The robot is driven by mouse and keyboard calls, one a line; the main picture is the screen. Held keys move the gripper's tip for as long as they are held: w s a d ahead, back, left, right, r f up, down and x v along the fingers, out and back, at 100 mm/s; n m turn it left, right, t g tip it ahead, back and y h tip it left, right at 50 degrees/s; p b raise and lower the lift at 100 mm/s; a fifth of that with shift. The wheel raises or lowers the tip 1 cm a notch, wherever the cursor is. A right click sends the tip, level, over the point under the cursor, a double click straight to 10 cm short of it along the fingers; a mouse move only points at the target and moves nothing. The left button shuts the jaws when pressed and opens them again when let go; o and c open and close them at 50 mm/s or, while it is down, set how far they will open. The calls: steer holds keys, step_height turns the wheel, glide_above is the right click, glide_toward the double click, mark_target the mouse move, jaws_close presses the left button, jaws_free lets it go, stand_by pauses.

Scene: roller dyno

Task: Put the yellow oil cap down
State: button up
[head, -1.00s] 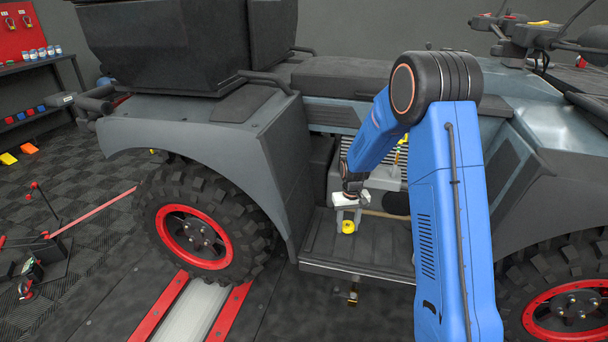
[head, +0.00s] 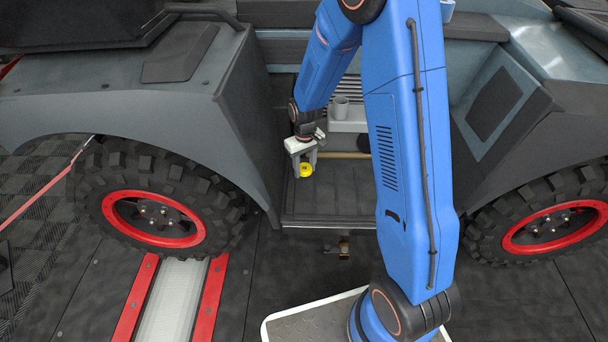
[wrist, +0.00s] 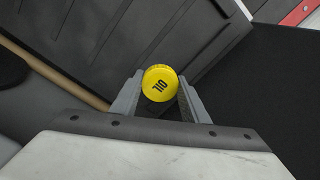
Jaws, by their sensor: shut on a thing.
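The yellow oil cap (head: 306,171) is between the fingertips of my gripper (head: 304,168) in the head view. In the wrist view the round yellow oil cap (wrist: 160,83) faces the camera with its dark "OIL" lettering, and the two fingers of my gripper (wrist: 160,92) press on its sides. My gripper is shut on it. The cap is over the left part of the dark ribbed footboard (head: 345,190) of the vehicle. I cannot tell how high it is above the footboard.
A grey cylindrical opening (head: 341,107) stands on the engine behind the footboard. The rear fender (head: 243,120) rises close to the left of my gripper. Wheels with red rims (head: 155,218) flank the footboard. The footboard's right part is partly hidden by my arm.

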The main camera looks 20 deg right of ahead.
mark_target(305, 183)
steer(key=shift+f, duration=2.55)
steer(key=shift+f, duration=0.25)
steer(key=shift+f, duration=0.3)
